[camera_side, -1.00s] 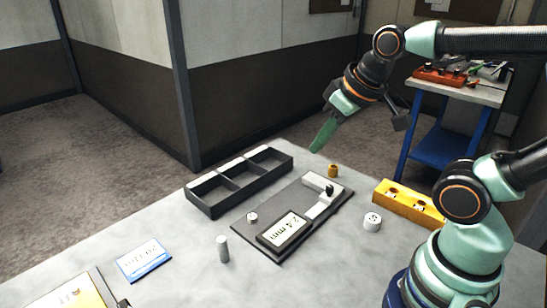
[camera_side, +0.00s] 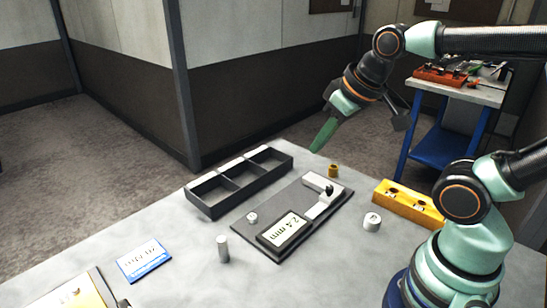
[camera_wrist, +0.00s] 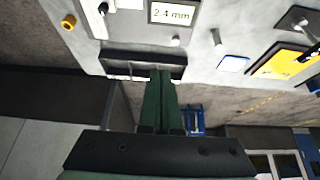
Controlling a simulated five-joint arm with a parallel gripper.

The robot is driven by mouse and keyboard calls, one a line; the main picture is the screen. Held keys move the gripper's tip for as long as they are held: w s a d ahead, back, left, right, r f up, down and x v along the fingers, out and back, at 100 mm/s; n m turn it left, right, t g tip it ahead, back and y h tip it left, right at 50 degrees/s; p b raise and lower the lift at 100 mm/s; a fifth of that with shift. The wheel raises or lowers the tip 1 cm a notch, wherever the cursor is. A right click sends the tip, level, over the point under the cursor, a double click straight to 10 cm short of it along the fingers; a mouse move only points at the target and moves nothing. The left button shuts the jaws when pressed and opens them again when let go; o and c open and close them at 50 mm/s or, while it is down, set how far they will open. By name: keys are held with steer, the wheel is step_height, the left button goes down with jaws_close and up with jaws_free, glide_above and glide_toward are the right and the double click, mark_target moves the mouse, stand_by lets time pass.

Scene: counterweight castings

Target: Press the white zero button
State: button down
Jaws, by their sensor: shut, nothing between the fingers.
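The white zero button (camera_side: 252,217) is a small white round piece on the dark gauge plate (camera_side: 297,203), at the left of the display. It also shows in the wrist view (camera_wrist: 175,41), below the display. The display (camera_side: 284,229) reads 2.4 mm, and it reads the same in the wrist view (camera_wrist: 172,13). My gripper (camera_side: 318,147) has green fingers and is shut and empty. It hangs in the air beyond the plate and well apart from the button. In the wrist view its fingertips (camera_wrist: 160,73) overlap the dark tray.
The black tray with several compartments (camera_side: 213,210) lies behind the plate. A brass ring (camera_side: 333,170), a white cylinder (camera_side: 372,222), a yellow block (camera_side: 407,204), a grey pin (camera_side: 222,249) and a blue card (camera_side: 144,260) are around it. The air above the plate looks clear.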

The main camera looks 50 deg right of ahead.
stand_by(0.6)
steer(key=m+t+y, duration=0.1)
steer(key=m+t, duration=0.3)
steer(key=m, duration=0.4)
glide_above(252, 218)
step_height(252, 218, down, 12)
steer(key=shift+s+d, duration=0.2)
steer(key=shift+s, duration=0.15)
steer(key=shift+f, duration=0.1)
steer(key=shift+f, duration=4.35)
steer(key=shift+f, duration=0.4)
